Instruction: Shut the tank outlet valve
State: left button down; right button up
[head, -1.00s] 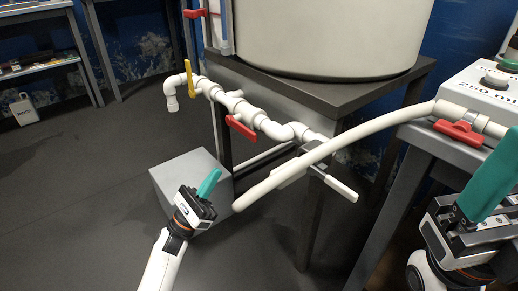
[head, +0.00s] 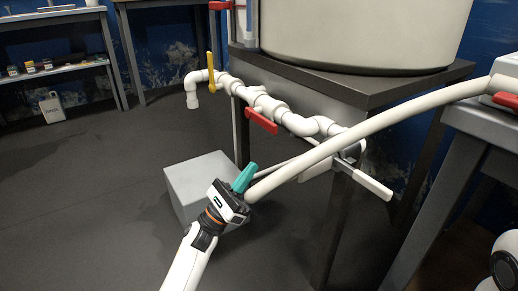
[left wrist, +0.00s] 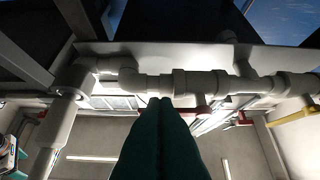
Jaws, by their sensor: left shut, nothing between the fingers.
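A white pipe line runs out below the tank (head: 360,35). A red lever handle (head: 262,120) sits on its middle, and a yellow handle (head: 211,68) stands near its downturned end. I cannot tell which of these is the outlet valve. My left gripper (head: 244,178) has its teal fingers shut and empty, below the red handle and apart from it, beside the thick hose's lower end. My right gripper is out of view.
A thick white hose (head: 370,120) slants across the front of the tank stand (head: 340,95). A grey box (head: 195,185) stands on the floor behind my left gripper. Open floor lies to the left.

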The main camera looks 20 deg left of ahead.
aim_at(260, 120)
pick_arm(q)
notch_tip(260, 120, up, 7)
jog(key=w+d+b, duration=0.2)
jog(key=shift+w, duration=0.3)
jog(key=shift+a+r, duration=0.1)
